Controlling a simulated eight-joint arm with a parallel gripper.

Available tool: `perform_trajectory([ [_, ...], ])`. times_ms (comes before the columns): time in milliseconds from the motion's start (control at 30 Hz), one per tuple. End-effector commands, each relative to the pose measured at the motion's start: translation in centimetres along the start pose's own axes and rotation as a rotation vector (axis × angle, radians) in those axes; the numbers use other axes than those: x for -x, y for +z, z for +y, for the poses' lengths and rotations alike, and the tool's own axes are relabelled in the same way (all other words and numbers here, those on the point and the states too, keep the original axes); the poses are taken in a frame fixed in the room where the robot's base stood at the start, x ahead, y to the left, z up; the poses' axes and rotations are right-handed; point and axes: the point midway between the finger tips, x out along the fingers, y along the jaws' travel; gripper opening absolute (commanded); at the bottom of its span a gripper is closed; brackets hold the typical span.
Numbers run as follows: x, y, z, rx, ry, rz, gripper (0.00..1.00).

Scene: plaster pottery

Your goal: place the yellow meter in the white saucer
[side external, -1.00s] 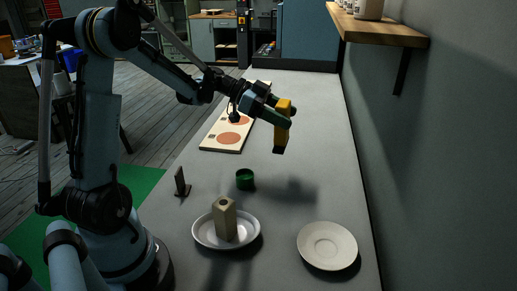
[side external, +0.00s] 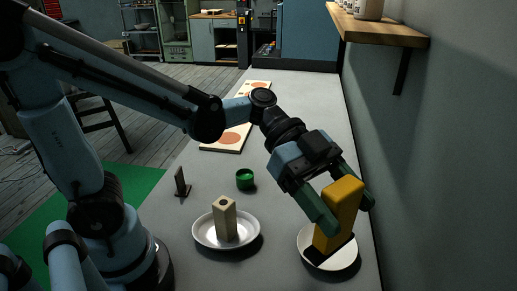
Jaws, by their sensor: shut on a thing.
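The yellow meter (side external: 338,212) is a blocky yellow body with a dark lower face. My gripper (side external: 342,212) is shut on it, with a green finger on each side. The meter is tilted and is in front of the white saucer (side external: 347,262) at the right front of the table. It hides much of the saucer. I cannot tell whether its lower end touches the saucer or hangs just above it.
A white oval dish (side external: 202,232) with a beige block (side external: 226,219) stands left of the saucer. A small green cup (side external: 245,179) and a dark stand (side external: 181,183) are behind. A patterned board (side external: 222,145) lies farther back. A wall and wooden shelf (side external: 385,34) are at right.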

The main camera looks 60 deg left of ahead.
Motion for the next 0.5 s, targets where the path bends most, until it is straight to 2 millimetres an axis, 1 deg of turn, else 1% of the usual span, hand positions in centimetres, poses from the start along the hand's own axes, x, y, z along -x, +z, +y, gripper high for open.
perform_trajectory([
  [33,-0.5,-0.2,0.7,-0.007,0.017,0.001,0.29],
  [67,-0.6,-0.3,1.0,-0.009,0.022,0.001,0.29],
  [167,-0.9,-0.2,1.2,-0.014,0.033,0.001,0.29],
  [267,-0.6,0.5,0.4,-0.014,0.032,0.001,0.29],
  [500,0.3,3.0,-2.4,-0.013,0.031,0.001,0.29],
])
